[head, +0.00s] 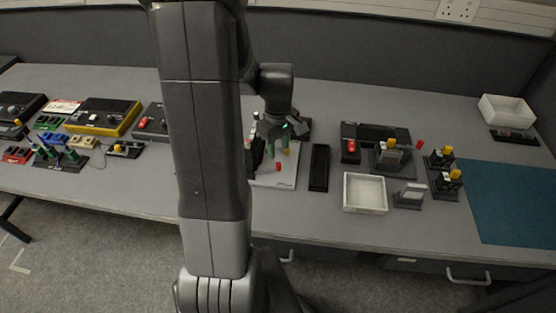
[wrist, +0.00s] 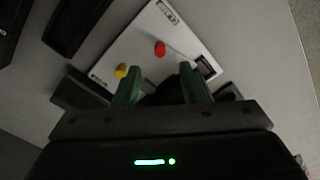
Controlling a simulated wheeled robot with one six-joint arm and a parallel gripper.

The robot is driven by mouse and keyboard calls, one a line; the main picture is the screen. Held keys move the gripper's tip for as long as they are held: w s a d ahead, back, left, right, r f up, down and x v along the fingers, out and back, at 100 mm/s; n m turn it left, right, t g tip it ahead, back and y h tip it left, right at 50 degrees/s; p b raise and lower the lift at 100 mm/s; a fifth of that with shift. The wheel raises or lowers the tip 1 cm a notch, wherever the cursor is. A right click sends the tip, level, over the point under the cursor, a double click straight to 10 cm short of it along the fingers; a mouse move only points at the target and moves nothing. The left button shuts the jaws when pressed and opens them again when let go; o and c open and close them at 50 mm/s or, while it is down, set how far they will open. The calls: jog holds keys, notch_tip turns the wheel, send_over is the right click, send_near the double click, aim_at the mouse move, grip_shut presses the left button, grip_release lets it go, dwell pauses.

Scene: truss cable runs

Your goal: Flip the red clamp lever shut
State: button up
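A white plate (head: 285,180) lies on the bench under my gripper, and it also shows in the wrist view (wrist: 145,30). A small red part (head: 278,167), perhaps the red clamp lever, is on this plate. In the wrist view it is a red rounded piece (wrist: 160,48), beyond my fingertips and apart from them. A yellow knob (wrist: 121,70) is beside the left finger. My gripper (wrist: 160,82) has its two green fingers spread, with nothing clearly between them. In the head view my gripper (head: 278,140) hangs over the back of the plate. The lever's angle is too small to tell.
A black tray (head: 319,167) is right of the plate, then a white open box (head: 365,193) and dark fixtures with yellow knobs (head: 447,180). Another red piece (head: 351,146) sits on a black block. A teal mat (head: 515,200) lies at the right. Several devices crowd the left.

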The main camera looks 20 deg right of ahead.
aim_at(279, 163)
notch_tip(279, 163, down, 7)
jog(key=shift+f, duration=0.1)
dwell(0.4)
